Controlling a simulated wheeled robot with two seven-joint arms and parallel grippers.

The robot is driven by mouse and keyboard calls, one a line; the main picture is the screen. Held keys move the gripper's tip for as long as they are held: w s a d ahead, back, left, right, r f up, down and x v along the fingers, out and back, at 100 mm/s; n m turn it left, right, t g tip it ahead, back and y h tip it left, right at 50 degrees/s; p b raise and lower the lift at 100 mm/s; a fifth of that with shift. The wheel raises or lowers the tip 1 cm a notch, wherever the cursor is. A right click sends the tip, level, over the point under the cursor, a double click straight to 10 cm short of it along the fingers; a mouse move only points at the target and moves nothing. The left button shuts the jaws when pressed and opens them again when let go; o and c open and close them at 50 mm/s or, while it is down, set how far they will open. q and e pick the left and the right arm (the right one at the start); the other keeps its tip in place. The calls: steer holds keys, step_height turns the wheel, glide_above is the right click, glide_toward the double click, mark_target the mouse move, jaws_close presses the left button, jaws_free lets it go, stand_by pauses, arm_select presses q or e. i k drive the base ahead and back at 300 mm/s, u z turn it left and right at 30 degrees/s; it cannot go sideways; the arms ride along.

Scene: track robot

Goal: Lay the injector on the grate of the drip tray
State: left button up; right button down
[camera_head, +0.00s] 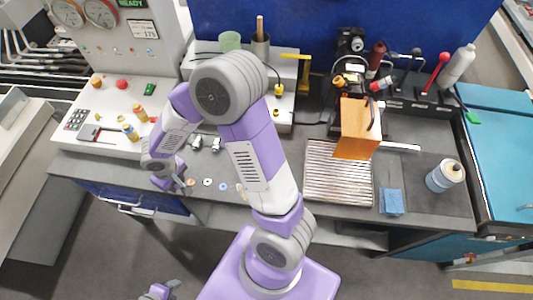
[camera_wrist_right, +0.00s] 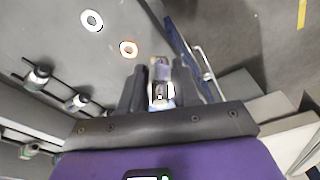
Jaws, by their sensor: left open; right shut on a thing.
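The drip tray (camera_head: 308,188) stands on the bench right of centre, with a bare slatted grate (camera_head: 338,175). My right gripper (camera_head: 177,182) is low at the bench's front edge, left of the tray and well away from it. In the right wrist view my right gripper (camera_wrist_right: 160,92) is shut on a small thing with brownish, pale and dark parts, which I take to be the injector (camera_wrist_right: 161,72). The fingers hide much of it. My left gripper (camera_head: 165,290) is open at the bottom edge of the head view, in front of the bench, and partly cut off.
Several flat washers (camera_head: 207,182) lie beside my right gripper. Silver fittings (camera_head: 215,144) stand behind them. An orange-brown block (camera_head: 356,130) rises at the tray's back edge. A blue cloth (camera_head: 391,201) and a can (camera_head: 444,175) are to its right. My right arm crosses the bench's middle.

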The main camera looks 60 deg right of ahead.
mark_target(318, 185)
steer(key=z, duration=0.4)
steer(key=k, duration=0.8)
steer(key=z, duration=0.85)
steer(key=i, duration=0.35)
steer(key=u, duration=0.05)
